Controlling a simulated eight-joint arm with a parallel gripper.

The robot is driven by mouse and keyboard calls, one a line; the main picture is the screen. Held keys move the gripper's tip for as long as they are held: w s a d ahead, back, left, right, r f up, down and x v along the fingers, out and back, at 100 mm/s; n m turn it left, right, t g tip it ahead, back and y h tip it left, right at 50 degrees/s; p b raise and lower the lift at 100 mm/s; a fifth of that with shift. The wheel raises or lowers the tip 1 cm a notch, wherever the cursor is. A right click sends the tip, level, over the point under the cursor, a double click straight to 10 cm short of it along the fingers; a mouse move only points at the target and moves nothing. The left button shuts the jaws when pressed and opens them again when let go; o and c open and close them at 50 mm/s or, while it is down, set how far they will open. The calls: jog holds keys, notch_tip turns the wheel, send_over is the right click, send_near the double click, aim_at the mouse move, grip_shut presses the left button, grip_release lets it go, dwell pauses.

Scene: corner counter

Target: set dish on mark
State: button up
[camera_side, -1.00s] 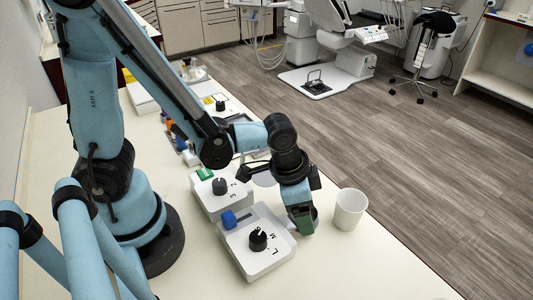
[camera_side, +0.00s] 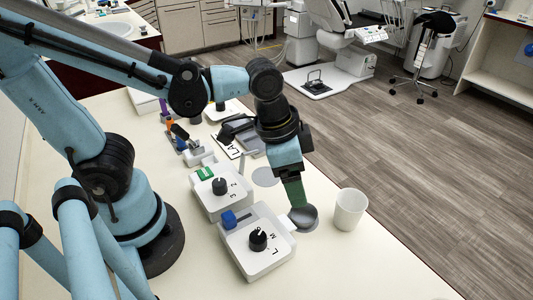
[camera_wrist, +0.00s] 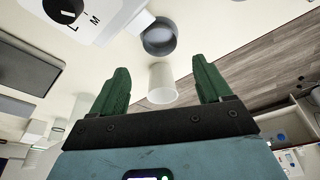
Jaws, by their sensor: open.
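A small dark grey dish (camera_side: 304,215) sits upright on the counter between the white box with the black knob and the white cup. A flat grey disc, apparently a mark (camera_side: 314,228), shows partly from under its edge. In the wrist view the round dish (camera_wrist: 159,38) lies ahead of my fingertips, apart from them. My gripper (camera_side: 296,203) is just above and beside the dish, its green fingers pointing down. In the wrist view my gripper (camera_wrist: 160,75) is open, with nothing held between the spread fingers. Another flat grey disc (camera_side: 265,177) lies bare farther back.
A white cup (camera_side: 349,209) stands close to the right of the dish. Two white knob boxes, the nearer (camera_side: 262,254) and the farther (camera_side: 208,192), stand to the left. A label card (camera_side: 229,146) and tools lie behind. The front right counter is clear.

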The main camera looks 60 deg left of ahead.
jog(key=a+r+n+t, duration=0.2)
jog(key=a+n, duration=0.1)
jog(key=a, duration=0.2)
jog(key=w+a+r+n+t+y, duration=0.1)
jog(key=a+r+n+t, duration=0.1)
jog(key=a, duration=0.3)
jog(key=shift+w+a+n+t, duration=0.25)
jog(key=shift+a+n+t, duration=0.05)
jog(key=shift+n, duration=0.2)
